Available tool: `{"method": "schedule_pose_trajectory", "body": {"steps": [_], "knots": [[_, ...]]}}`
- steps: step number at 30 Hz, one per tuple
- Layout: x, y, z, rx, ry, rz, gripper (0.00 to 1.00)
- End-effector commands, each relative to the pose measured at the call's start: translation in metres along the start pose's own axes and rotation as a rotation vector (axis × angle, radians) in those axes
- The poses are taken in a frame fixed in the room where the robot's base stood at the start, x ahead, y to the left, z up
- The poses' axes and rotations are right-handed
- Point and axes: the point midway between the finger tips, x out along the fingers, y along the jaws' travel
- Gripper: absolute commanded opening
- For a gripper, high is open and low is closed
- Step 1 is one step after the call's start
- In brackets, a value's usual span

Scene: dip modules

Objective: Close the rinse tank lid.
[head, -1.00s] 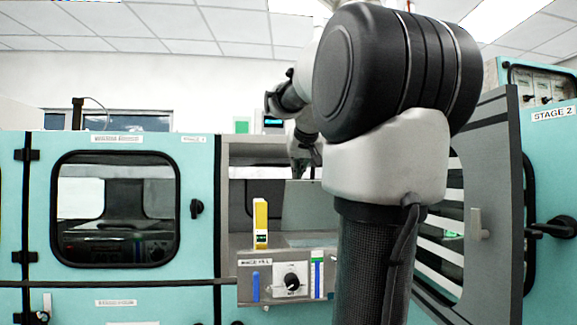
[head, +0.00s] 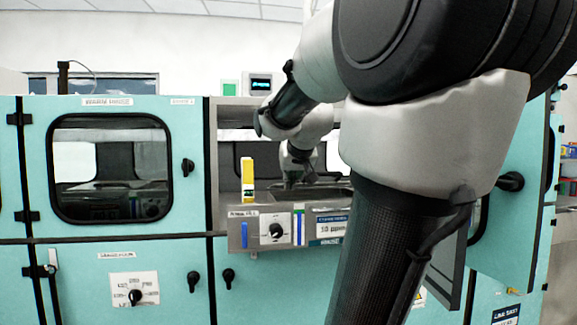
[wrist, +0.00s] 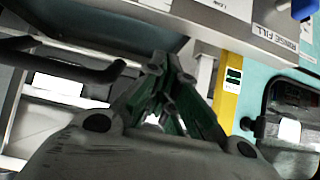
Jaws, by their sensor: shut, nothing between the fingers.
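The rinse tank (head: 335,190) is a dark, grey-rimmed basin in the open middle bay, above a panel with a dial. My arm hides much of its right side. I cannot clearly make out the lid in the head view. In the wrist view a dark flat panel (wrist: 110,28) with a dark bar handle (wrist: 75,70) lies left of my gripper; I cannot tell whether it is the lid. My gripper (head: 291,180) reaches into the bay over the tank, pointing down in the head view. Its fingertips (wrist: 160,62) are together and empty in the wrist view.
A yellow upright gauge (head: 248,180) stands at the bay's front left, near my gripper. The rinse fill panel (head: 275,230) juts out below the tank. A closed windowed cabinet (head: 110,170) is on the left. A teal open door (head: 520,220) stands at the right.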

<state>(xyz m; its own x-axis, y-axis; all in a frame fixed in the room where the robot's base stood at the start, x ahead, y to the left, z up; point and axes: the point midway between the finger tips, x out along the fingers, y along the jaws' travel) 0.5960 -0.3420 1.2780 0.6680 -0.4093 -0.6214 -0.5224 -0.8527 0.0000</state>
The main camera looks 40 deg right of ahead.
Motion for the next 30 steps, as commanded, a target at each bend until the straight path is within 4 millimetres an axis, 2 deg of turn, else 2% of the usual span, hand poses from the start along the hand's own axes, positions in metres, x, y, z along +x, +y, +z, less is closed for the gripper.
{"method": "schedule_pose_trajectory", "body": {"steps": [7,30], "knots": [[0.006,0.000,0.013,0.000,0.000,0.000,0.00],[0.011,0.001,0.019,0.000,-0.001,0.000,0.00]]}}
